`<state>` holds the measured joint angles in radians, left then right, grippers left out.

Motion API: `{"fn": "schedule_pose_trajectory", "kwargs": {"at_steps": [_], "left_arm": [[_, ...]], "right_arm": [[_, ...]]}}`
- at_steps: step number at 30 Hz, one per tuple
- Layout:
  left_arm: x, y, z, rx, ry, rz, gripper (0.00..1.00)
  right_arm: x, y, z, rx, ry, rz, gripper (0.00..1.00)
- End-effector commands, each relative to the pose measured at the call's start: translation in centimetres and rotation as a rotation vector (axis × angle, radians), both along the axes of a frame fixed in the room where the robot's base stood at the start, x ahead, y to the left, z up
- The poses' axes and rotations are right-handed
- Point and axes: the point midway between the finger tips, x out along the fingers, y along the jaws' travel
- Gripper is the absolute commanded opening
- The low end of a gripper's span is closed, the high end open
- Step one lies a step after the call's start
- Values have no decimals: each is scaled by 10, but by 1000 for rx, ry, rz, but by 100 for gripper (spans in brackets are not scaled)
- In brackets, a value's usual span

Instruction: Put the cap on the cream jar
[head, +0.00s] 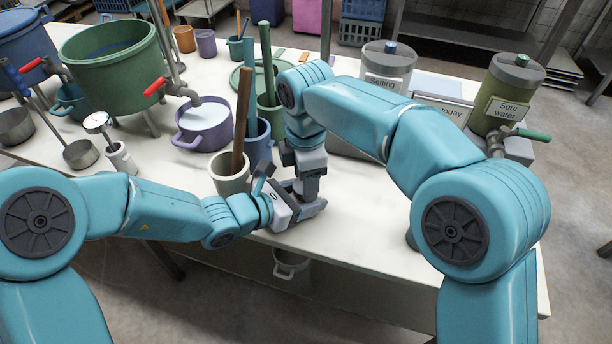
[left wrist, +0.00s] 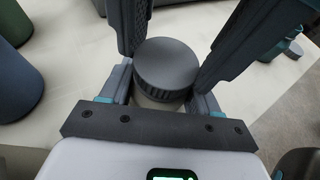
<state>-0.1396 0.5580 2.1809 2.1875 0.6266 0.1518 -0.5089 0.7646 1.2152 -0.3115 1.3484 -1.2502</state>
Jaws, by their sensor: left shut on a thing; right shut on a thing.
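The cap is a dark grey, ridged round disc (left wrist: 167,68) in the middle of the left wrist view, lying flat. My right gripper (head: 309,184) comes down from above, and its fingers close on both sides of the cap. A sliver of the pale jar (left wrist: 153,98) shows directly under the cap. My left gripper (head: 312,207) is low near the table's front edge, shut around the jar. In the head view the grippers hide both jar and cap. The cap is right over the jar, but I cannot tell whether it is seated.
A pale crock (head: 230,183) with a wooden stick and a blue cup (head: 258,150) stand just left of my grippers. A purple pot (head: 204,125) and a green vat (head: 108,65) are farther left. A sour water container (head: 507,95) stands at right. The front right tabletop (head: 370,230) is clear.

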Motion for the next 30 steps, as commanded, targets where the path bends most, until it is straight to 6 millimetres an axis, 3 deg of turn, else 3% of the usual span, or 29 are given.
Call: {"fn": "schedule_pose_trajectory", "kwargs": {"at_steps": [3, 7, 17, 18, 19, 26, 30], "left_arm": [[0, 0, 0, -1, -1, 1, 0], [0, 0, 0, -1, -1, 1, 0], [0, 0, 0, -1, -1, 1, 0], [0, 0, 0, -1, -1, 1, 0], [0, 0, 0, -1, -1, 1, 0], [1, 0, 1, -2, -1, 2, 0], [1, 0, 1, -2, -2, 2, 0]], "right_arm": [[0, 0, 0, 0, 1, -213, 17], [0, 0, 0, 0, 0, -372, 17], [-1, 0, 0, 0, 1, -412, 17], [-1, 0, 0, 0, 1, -412, 66], [-1, 0, 0, 0, 1, -412, 76], [-1, 1, -1, -2, 5, -410, 79], [-1, 1, 11, 0, 2, -410, 79]]}}
